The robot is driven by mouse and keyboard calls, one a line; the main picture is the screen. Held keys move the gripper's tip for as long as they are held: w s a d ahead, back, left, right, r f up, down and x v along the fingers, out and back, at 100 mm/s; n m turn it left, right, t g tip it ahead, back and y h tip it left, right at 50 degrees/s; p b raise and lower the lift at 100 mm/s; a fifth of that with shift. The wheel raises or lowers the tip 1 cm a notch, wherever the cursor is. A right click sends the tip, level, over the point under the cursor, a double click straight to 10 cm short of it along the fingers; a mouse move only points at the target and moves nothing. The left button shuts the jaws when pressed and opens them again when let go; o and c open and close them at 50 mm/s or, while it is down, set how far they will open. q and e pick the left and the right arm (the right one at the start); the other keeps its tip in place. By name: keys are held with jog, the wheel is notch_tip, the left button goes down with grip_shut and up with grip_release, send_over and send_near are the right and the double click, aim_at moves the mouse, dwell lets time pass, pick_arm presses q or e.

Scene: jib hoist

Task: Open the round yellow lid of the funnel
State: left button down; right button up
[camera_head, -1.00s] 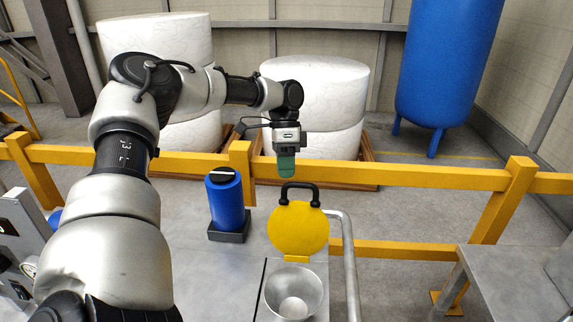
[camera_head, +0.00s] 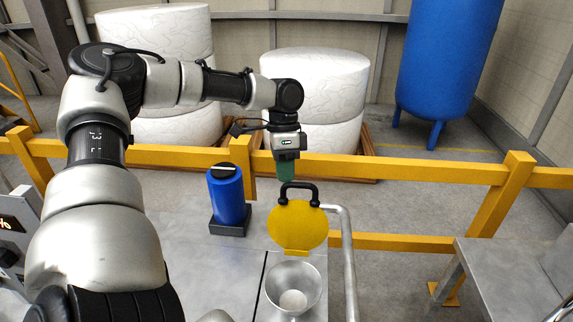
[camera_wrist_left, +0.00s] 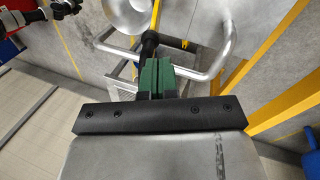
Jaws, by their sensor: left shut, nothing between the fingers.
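The round yellow lid (camera_head: 298,226) stands upright at the back of the metal funnel (camera_head: 293,288), whose mouth is uncovered. A black handle (camera_head: 300,187) sits on the lid's top edge. My left gripper (camera_head: 286,180) points down just above and behind the handle in the head view, its green fingers shut and empty. In the left wrist view the shut fingers (camera_wrist_left: 157,78) are close to the black handle (camera_wrist_left: 150,43), and the lid shows nearly edge-on. I cannot tell whether they touch the handle. My right gripper is not in view.
A bent metal pipe (camera_head: 348,255) runs close to the right of the lid and funnel. A blue cylinder (camera_head: 229,195) on a dark base stands to the left. A yellow rail (camera_head: 420,170) crosses behind. A metal table (camera_head: 480,275) stands at right.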

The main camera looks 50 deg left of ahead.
pick_arm(q)
jog(key=shift+s+d+r+t, duration=0.2)
jog(key=shift+s+d+t, duration=0.1)
jog(key=shift+s+d, duration=0.1)
jog(key=shift+a, duration=0.1)
jog(key=shift+w, duration=0.1)
jog(key=b+v, duration=0.2)
jog(key=v, duration=0.8)
jog(key=shift+r, duration=0.4)
jog(key=shift+w+f, duration=0.1)
